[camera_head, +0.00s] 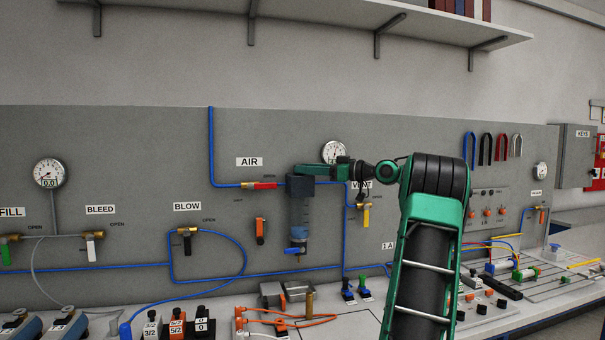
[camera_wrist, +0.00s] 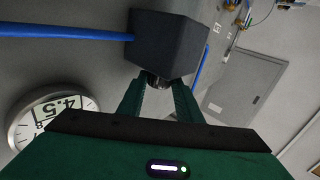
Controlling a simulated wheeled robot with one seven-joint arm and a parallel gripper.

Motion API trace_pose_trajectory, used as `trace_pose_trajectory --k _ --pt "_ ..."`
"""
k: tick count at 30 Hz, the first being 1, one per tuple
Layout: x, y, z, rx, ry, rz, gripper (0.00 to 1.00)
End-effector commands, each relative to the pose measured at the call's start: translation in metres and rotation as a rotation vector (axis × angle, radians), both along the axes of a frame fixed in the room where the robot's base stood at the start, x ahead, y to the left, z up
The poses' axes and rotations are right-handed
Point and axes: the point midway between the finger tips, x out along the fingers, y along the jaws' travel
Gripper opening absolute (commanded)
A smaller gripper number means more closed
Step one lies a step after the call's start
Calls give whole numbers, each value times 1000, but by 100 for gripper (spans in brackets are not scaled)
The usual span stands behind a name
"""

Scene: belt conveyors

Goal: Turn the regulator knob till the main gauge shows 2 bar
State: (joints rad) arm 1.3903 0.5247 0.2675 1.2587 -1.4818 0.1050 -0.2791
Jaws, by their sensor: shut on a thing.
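The regulator is a dark grey block (camera_head: 300,187) on the blue air line, above a clear bluish bowl (camera_head: 299,213). It also shows large in the wrist view (camera_wrist: 165,42). My gripper (camera_head: 303,170) reaches it from the right, just above the block. In the wrist view my gripper's green fingers (camera_wrist: 158,84) are shut on the dark round knob (camera_wrist: 157,79) at the block's end; the knob is mostly hidden. The main gauge (camera_head: 333,151) is a white round dial behind my gripper.
A red-handled valve (camera_head: 262,186) sits left of the regulator under the AIR label. A yellow-handled valve (camera_head: 366,213) is at the right, below the VENT label. Another gauge (camera_head: 49,173) reads 0.0 at the left. Several fittings and blocks cover the bench below.

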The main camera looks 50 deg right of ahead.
Motion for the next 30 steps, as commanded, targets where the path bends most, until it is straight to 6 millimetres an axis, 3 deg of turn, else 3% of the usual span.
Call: trace_pose_trajectory --k 30 --pt "5 -10 0 4 -2 288 9"
